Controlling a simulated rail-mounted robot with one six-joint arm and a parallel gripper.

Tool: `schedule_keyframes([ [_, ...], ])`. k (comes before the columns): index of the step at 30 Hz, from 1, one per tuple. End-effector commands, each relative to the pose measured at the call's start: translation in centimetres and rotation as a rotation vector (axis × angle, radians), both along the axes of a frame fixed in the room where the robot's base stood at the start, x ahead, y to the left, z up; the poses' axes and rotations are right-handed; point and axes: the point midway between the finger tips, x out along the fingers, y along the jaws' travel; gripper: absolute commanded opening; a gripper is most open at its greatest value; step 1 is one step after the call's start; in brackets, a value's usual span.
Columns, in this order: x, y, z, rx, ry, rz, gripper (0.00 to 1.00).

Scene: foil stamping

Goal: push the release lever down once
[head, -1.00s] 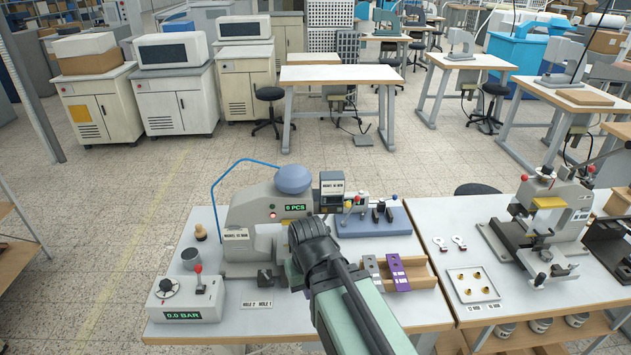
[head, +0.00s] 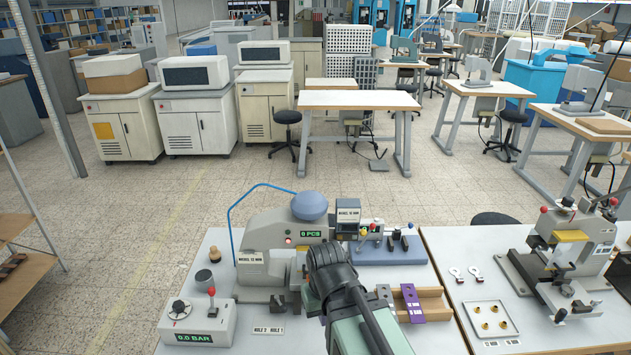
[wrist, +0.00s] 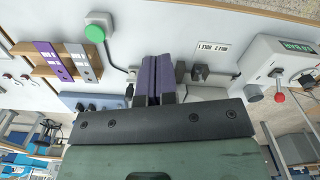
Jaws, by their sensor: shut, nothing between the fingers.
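A red-knobbed lever (head: 211,296) stands upright on the pressure box (head: 196,322), which reads 0.0 BAR. It also shows at the right of the wrist view (wrist: 280,98). I cannot tell which one is the release lever. My gripper (wrist: 158,62) is shut and empty, with its purple fingers pointing at the bench near a dark block (wrist: 200,72), apart from both lever groups. In the head view my wrist hides the fingertips.
The grey press (head: 275,240) with a 0 PCS display stands behind my arm. A wooden tray (head: 436,304) holds purple and grey strips to the right. A green button (wrist: 95,33) shows in the wrist view. A second press (head: 575,245) stands farther right.

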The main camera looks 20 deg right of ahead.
Motion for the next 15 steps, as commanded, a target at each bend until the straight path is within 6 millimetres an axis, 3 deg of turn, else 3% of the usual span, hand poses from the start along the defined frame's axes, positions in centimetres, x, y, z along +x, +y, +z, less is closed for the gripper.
schedule_keyframes([
  [2,0.6,-1.6,3.2,0.000,0.000,-0.038,0.00],
  [4,2.5,-3.8,6.2,0.003,0.000,-0.088,0.00],
  [8,8.6,-10.2,12.6,0.031,-0.012,-0.202,0.00],
  [9,10.7,-12.6,14.4,0.045,-0.019,-0.234,0.00],
  [12,15.2,-18.1,17.7,0.076,-0.039,-0.290,0.00],
  [15,18.8,-22.3,19.3,0.105,-0.060,-0.317,0.00],
])
